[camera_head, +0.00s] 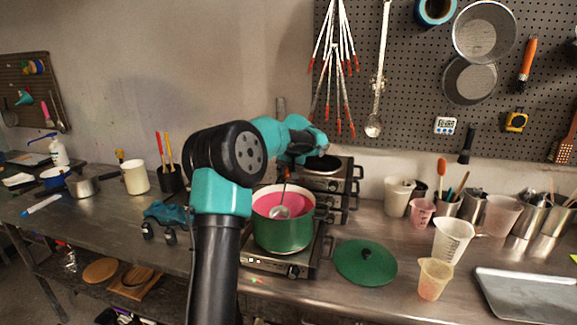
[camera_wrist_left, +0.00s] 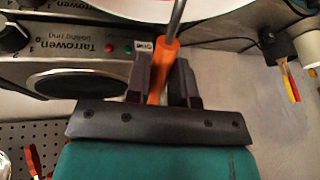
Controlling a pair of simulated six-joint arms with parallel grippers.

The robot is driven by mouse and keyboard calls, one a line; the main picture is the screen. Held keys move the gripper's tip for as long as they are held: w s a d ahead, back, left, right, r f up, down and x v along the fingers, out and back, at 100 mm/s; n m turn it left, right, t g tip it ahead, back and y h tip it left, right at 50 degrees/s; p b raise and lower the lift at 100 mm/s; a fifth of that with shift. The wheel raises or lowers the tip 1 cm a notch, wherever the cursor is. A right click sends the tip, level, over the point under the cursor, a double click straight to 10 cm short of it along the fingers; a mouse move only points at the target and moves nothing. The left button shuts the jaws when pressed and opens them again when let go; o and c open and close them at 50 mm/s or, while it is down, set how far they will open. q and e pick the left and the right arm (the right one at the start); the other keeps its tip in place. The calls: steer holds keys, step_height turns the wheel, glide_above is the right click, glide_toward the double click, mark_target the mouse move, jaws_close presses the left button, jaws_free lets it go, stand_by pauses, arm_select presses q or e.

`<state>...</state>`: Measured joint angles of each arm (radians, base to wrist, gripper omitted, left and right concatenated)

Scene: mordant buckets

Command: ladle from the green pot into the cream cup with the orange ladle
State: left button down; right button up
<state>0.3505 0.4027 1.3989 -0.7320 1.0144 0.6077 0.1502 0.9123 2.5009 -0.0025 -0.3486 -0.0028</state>
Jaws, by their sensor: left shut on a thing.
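The green pot (camera_head: 283,236) stands on a hot plate, holding pink liquid (camera_head: 264,203). My left gripper (camera_head: 289,163) is above the pot, shut on the orange handle of the ladle; the handle also shows between its fingers (camera_wrist_left: 162,76) in the left wrist view. The ladle's metal bowl (camera_head: 280,212) hangs inside the pot at the pink liquid; how full it is cannot be told. A cream cup (camera_head: 135,178) stands left of the arm, beside a dark holder. Another cream-coloured container (camera_head: 398,196) stands right of the pot. My right gripper is not in view.
A green lid (camera_head: 365,262) lies right of the pot. Clear beakers (camera_head: 453,240) and a metal tray (camera_head: 530,297) are farther right. A dark holder with red and yellow handles (camera_head: 170,180) and a teal object (camera_head: 166,214) are at left. Another hot plate (camera_head: 328,182) is behind.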

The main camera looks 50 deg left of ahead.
arm_select(q)
steer(key=shift+f, duration=1.3)
steer(key=shift+r, duration=0.2)
steer(key=shift+r, duration=4.35)
steer(key=shift+r, duration=0.1)
steer(key=shift+w+r+g+h, duration=0.1)
steer(key=shift+r+g+h, duration=0.4)
steer(key=shift+r+g, duration=0.45)
steer(key=shift+g, duration=0.05)
